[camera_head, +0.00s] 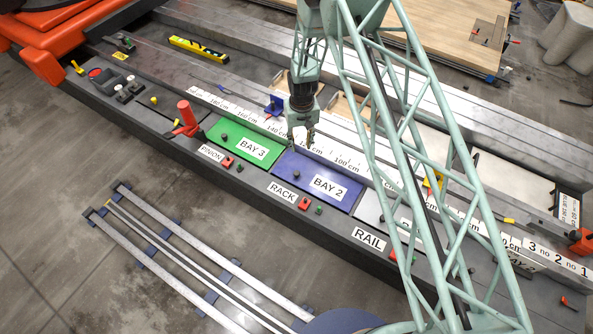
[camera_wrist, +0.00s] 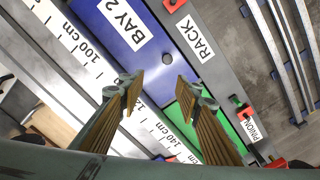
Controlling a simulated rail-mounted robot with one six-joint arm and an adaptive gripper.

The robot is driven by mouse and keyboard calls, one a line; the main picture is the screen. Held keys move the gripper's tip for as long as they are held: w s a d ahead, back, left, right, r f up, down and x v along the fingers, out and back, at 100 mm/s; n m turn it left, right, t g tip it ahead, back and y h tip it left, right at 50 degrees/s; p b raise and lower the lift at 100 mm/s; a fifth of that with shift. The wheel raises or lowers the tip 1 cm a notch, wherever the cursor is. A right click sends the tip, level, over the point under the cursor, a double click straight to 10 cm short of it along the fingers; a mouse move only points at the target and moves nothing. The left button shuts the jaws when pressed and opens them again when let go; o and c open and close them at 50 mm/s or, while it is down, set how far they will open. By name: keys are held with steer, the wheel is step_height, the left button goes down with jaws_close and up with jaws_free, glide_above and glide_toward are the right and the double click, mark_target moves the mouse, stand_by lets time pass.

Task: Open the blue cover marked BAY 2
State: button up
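The blue cover marked BAY 2 (camera_head: 322,193) lies flat in the long bench, between the green BAY 3 cover and a pale grey plate. A small dark round knob (camera_head: 296,174) sits near its left end. In the wrist view the blue cover (camera_wrist: 152,68) runs from the top toward the fingers, and the round knob (camera_wrist: 168,59) shows just beyond them. My gripper (camera_head: 309,143) hangs pointing down over the far side of the bench, near the left end of the blue cover. In the wrist view my gripper (camera_wrist: 160,86) is open, with nothing between its fingers.
The green BAY 3 cover (camera_head: 242,146) is beside the blue one. A white ruler strip (camera_head: 235,108) runs behind both. A RACK label (camera_head: 283,191) and a red block (camera_head: 304,203) are along the front edge. A blue bracket (camera_head: 274,105) stands behind the ruler.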

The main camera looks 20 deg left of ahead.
glide_above(297, 172)
step_height(297, 172, down, 5)
steer(key=shift+a+f, duration=0.15)
steer(key=shift+f, duration=0.1)
steer(key=shift+f+b, duration=0.6)
steer(key=shift+f, duration=6.2)
steer(key=shift+c, duration=0.6)
jaws_close()
